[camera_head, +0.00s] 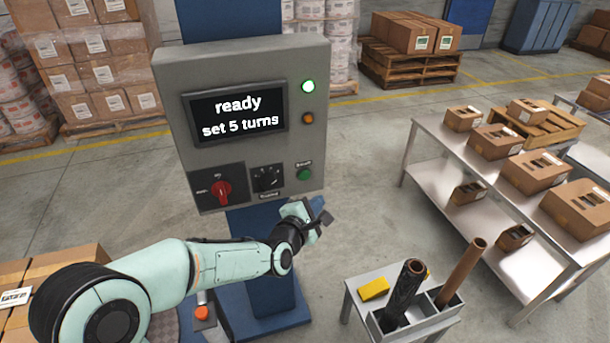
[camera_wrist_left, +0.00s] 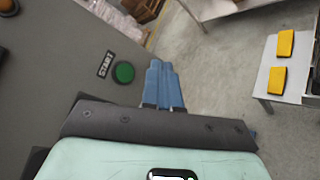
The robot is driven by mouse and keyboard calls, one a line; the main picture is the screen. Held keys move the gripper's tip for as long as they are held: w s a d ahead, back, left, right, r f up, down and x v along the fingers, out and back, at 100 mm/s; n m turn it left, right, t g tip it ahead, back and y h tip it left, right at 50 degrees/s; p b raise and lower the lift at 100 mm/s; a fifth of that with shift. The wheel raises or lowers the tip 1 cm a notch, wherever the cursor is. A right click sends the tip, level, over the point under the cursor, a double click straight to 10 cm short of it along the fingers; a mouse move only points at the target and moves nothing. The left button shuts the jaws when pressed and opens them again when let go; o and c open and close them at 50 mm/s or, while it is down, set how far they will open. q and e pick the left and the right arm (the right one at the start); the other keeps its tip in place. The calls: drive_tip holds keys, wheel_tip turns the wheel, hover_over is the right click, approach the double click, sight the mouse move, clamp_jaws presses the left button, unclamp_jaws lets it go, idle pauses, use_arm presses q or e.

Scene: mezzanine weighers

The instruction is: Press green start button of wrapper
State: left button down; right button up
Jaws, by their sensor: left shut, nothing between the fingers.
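The wrapper's grey control panel (camera_head: 245,135) stands upright in the middle of the head view. Its screen (camera_head: 238,113) reads "ready, set 5 turns". The green start button (camera_head: 304,174) is at the panel's lower right; it also shows in the left wrist view (camera_wrist_left: 123,72). A red rotary switch (camera_head: 221,190) and a black dial (camera_head: 267,178) sit to its left.
A metal table (camera_head: 430,140) with several cartons is at the right. An orange-red button (camera_head: 202,313) sits low beside the blue base. Open floor lies between panel and table.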

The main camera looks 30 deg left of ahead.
sight(305, 175)
use_arm(q)
drive_tip(key=w+a, duration=0.4)
drive_tip(key=a, duration=0.1)
drive_tip(key=shift+w, duration=0.2)
use_arm(e)
drive_tip(key=shift+w+r, duration=0.15)
drive_tip(key=shift+r, duration=0.15)
idle(1.7)
use_arm(q)
drive_tip(key=shift+w+a, duration=0.25)
drive_tip(key=shift+a, duration=0.1)
use_arm(e)
drive_tip(key=shift+s+f, duration=0.25)
drive_tip(key=shift+f, duration=0.2)
